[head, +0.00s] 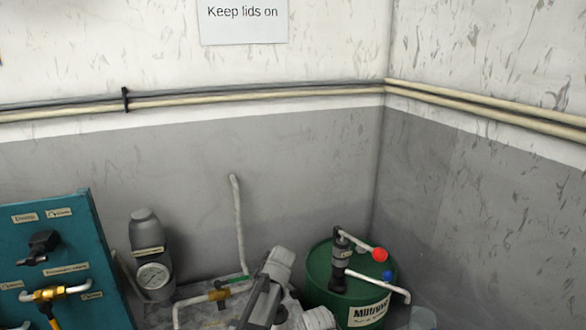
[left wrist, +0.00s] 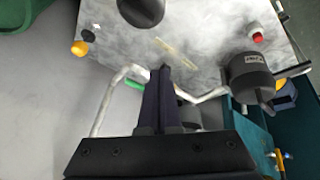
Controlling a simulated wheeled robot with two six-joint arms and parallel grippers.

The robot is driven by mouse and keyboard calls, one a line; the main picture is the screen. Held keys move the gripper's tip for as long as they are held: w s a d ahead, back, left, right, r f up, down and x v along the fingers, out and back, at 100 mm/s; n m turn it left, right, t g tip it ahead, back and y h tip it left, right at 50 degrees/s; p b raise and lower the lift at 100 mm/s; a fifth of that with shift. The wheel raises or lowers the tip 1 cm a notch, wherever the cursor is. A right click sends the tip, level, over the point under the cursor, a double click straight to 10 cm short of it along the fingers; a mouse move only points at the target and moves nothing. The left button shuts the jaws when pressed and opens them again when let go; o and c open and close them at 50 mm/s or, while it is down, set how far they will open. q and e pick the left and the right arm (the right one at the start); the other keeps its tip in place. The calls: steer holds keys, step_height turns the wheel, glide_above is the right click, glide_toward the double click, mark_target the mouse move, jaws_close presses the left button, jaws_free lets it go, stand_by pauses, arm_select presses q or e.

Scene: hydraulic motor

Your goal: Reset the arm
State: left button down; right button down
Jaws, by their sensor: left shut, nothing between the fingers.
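My left gripper (left wrist: 162,72) shows in the left wrist view, with its two dark fingers together and nothing between them. It is near a bent pale pipe (left wrist: 110,92) and a green handle (left wrist: 134,84). Whether the fingertips touch anything is unclear. In the head view, a grey and dark arm part (head: 268,292) of mine rises at the lower middle, and its fingers cannot be made out there. My right gripper is not seen in either view.
A teal panel (head: 62,232) with valves stands at the left. A gauge (head: 153,275) and upright pipe (head: 238,215) stand beyond it. A green drum (head: 320,290) with a red-knobbed pump (head: 379,254) is at the right. Walls close off the back.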

arm_select(q)
steer(key=s+d+f+m+g+b, duration=0.1)
steer(key=s+f+m, duration=0.1)
steer(key=s+m, duration=0.3)
steer(key=s+d+f+m+g+h+b, duration=0.1)
steer(key=s+m, duration=0.5)
steer(key=s, duration=0.7)
steer(key=s+d+f+m+g+h+b, duration=0.1)
steer(key=s+d+f+m+g+b, duration=0.1)
steer(key=s+m, duration=0.4)
steer(key=s+d+f, duration=0.1)
steer(key=s+f, duration=0.1)
steer(key=s, duration=0.1)
steer(key=shift+f, duration=0.25)
